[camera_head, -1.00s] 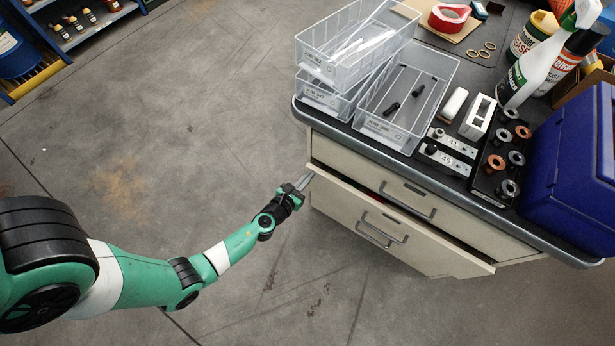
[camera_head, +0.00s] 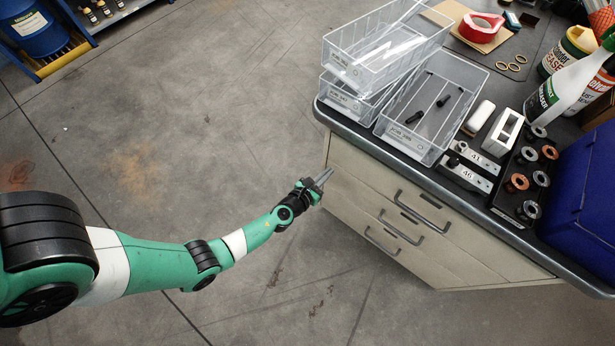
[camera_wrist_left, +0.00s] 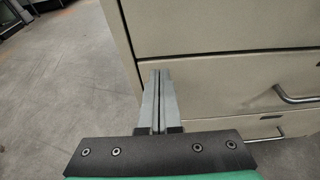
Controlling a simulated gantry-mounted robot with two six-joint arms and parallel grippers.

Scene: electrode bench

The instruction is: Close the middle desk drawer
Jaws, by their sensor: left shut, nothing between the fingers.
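The middle drawer (camera_head: 365,201) is the second beige front in the desk's drawer stack, with a grey bar handle (camera_head: 402,228). Its front looks flush with the drawers above and below, with no open gap. In the wrist view the middle drawer (camera_wrist_left: 230,85) fills the area right of the fingers, between two thin seams. My left gripper (camera_head: 325,178) is shut and empty at the left edge of the drawer fronts. Its fingertips (camera_wrist_left: 156,75) overlap the drawer's left edge in the wrist view; I cannot tell whether they touch it. My right gripper is out of view.
The desk top (camera_head: 350,128) holds clear bins (camera_head: 400,155), numbered blocks, a black rack of metal rings (camera_head: 505,200), bottles and a blue case (camera_head: 585,205). The desk's dark rim overhangs the drawers. The floor (camera_head: 200,160) left of the desk is clear.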

